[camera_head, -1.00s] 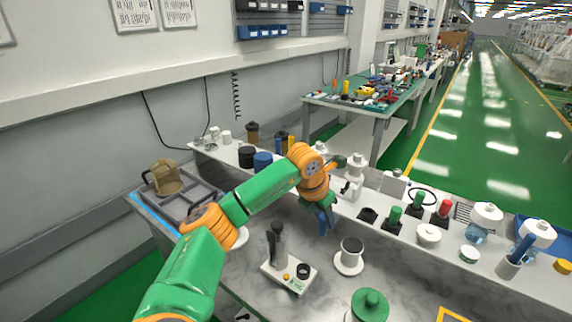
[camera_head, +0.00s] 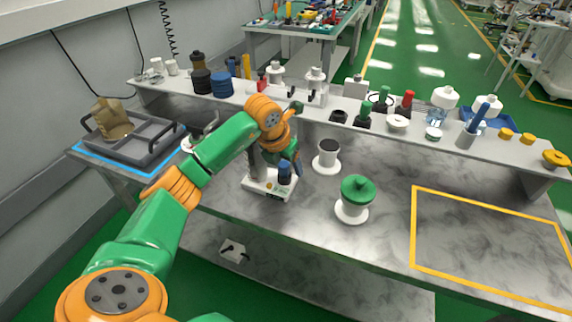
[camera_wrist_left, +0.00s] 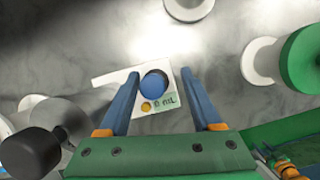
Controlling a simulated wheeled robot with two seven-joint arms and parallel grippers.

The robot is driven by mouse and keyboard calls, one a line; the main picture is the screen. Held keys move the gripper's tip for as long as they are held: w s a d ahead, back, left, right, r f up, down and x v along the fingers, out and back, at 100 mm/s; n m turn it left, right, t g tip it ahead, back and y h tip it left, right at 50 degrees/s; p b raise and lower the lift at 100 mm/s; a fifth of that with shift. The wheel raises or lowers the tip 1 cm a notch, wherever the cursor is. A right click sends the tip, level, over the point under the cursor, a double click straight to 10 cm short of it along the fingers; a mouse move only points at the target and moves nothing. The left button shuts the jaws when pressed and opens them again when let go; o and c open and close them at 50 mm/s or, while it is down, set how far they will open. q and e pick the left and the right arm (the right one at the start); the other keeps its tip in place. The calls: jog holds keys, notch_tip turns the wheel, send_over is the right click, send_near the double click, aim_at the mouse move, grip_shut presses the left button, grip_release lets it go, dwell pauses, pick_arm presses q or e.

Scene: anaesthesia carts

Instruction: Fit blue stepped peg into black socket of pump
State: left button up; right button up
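The pump (camera_head: 259,188) is a white flat box on the grey marbled worktop, with a dark upright post at its left; it also shows in the left wrist view (camera_wrist_left: 113,78). The blue stepped peg (camera_head: 284,175) stands upright at the pump's socket, and its round blue top (camera_wrist_left: 154,86) faces the wrist camera. The black socket is hidden under the peg, so how deep it sits cannot be told. My left gripper (camera_head: 290,158) is above the pump, its blue fingers (camera_wrist_left: 163,92) spread either side of the peg with gaps showing. My right gripper is out of view.
A white spool with a dark top (camera_head: 327,158) and a green-lidded pot (camera_head: 357,192) stand right of the pump. A raised shelf (camera_head: 455,145) with several bottles and pegs runs behind. The yellow-outlined area (camera_head: 480,240) is clear. A grey tray (camera_head: 150,145) lies left.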

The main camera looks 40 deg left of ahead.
pick_arm(q)
jog(key=shift+s+a+r, duration=0.1)
jog(key=shift+s+r, duration=0.05)
jog(key=shift+r, duration=0.1)
jog(key=v, duration=1.1)
jog(key=shift+s+r+b, duration=0.2)
jog(key=shift+r+b, duration=0.05)
jog(key=shift+b, duration=0.1)
